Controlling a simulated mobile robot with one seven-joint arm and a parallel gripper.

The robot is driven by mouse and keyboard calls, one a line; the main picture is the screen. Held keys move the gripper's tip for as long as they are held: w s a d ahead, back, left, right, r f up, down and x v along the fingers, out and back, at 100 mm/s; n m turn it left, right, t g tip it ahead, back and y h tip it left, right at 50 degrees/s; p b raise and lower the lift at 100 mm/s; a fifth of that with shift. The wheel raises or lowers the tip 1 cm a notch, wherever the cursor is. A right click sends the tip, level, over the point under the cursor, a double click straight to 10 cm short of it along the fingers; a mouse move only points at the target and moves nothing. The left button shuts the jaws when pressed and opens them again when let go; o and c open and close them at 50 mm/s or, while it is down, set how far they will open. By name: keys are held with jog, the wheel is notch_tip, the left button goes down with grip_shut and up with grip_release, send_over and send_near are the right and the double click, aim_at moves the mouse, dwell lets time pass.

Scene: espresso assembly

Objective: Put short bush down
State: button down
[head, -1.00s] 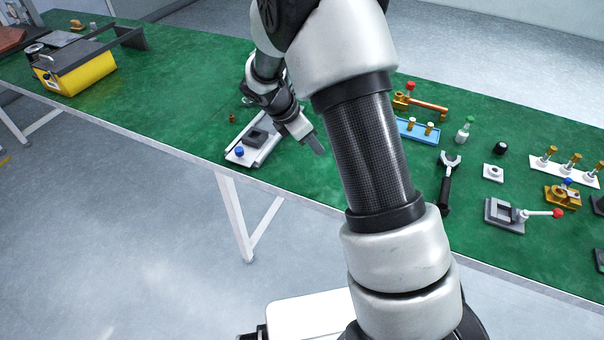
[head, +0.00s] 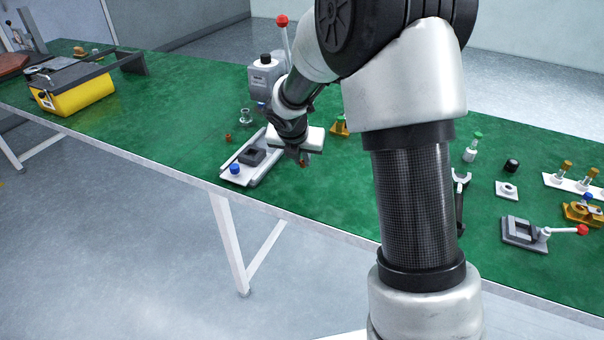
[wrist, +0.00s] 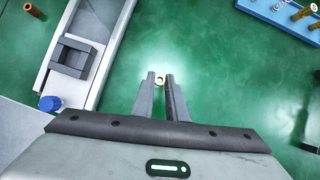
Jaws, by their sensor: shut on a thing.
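My gripper (wrist: 161,78) is shut on the short bush, a small brass ring (wrist: 159,81) between its fingertips in the wrist view. In the head view my gripper (head: 303,158) points down over the green table, just right of a pale fixture rail (head: 268,172). A small reddish-brown bit of the bush shows at its tips there. The wrist view shows green table below and around the ring. I cannot tell whether the bush touches the table.
The rail carries a dark square block (wrist: 73,58) and a blue knob (wrist: 50,103), left of my gripper. A small copper cylinder (head: 227,137) stands behind the rail. A blue holder with pins (wrist: 285,12) is at upper right in the wrist view. Green table between is clear.

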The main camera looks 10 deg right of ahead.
notch_tip(320, 180, down, 4)
jog(key=shift+b, duration=0.75)
jog(key=shift+r, duration=0.1)
jog(key=c, duration=1.7)
grip_release()
jog(key=shift+c, duration=0.2)
